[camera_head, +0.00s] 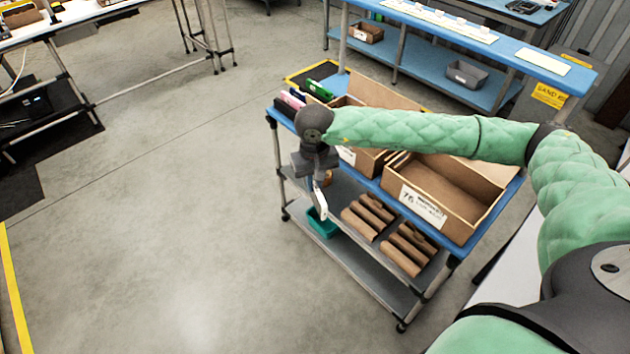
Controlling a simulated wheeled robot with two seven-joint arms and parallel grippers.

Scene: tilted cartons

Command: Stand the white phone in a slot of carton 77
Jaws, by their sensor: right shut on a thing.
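My right gripper (316,178) points down beside the left edge of the cart, shut on the white phone (320,205). The phone hangs upright, slightly tilted, outside the cart's top shelf. A carton (368,162) stands tilted on the blue top shelf, partly hidden behind my right forearm; its label number is too small to read. Carton 76 (447,196) stands to its right with its label facing front. Whether the half-hidden carton is 77, and how its slots stand, I cannot tell. My left gripper is not in view.
Several coloured phone-like items (292,101) lie at the top shelf's (372,186) left end. Brown rolls (408,248) and a teal bin (321,224) sit on lower levels. A blue workbench (560,76) stands behind.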

